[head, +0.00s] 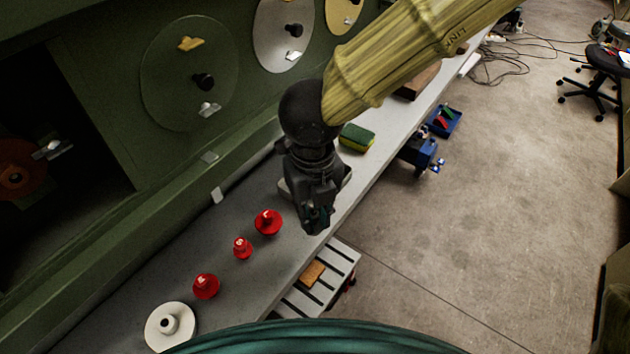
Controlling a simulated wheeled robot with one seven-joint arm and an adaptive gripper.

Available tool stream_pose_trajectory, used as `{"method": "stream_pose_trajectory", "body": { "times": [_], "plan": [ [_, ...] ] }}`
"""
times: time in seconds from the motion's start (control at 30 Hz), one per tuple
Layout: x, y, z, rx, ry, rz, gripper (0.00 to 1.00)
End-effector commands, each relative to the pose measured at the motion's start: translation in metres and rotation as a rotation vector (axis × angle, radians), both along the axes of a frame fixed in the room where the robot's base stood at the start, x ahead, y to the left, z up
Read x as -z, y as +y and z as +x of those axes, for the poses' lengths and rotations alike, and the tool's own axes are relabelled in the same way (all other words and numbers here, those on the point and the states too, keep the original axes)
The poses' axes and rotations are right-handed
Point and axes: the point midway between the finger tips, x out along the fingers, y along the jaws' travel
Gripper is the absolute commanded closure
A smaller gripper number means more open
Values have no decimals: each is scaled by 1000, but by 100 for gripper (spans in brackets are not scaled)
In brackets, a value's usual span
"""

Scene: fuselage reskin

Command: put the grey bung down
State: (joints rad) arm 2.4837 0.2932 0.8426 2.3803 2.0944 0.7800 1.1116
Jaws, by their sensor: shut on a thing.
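My gripper (316,218) points down over the grey bench, near its front edge. Its jaws are shut, and the piece between them is almost wholly hidden by the dark fingers. Only a small dark patch shows at the fingertips, so the grey bung's shape and its gap to the bench cannot be made out.
Red bungs (268,222), (242,247) and (206,286) stand left of the gripper. A pale flanged disc (158,340) lies at lower left. A green-yellow sponge (357,137) lies behind the gripper. The green panel (120,150) rises along the left. A slatted shelf (334,262) sits below the bench edge.

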Motion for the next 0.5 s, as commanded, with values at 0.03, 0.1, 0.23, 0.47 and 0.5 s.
{"method": "stream_pose_trajectory", "body": {
  "times": [0.03, 0.1, 0.23, 0.47, 0.5],
  "plan": [
    [0, 0, 4, 3, 0, 1, 100],
    [0, -1, 13, 5, 2, 1, 100],
    [1, -2, 38, 5, 2, 1, 100],
    [5, -3, 85, 5, 1, 0, 100],
    [6, -3, 93, 4, 1, 0, 100]
  ]
}}
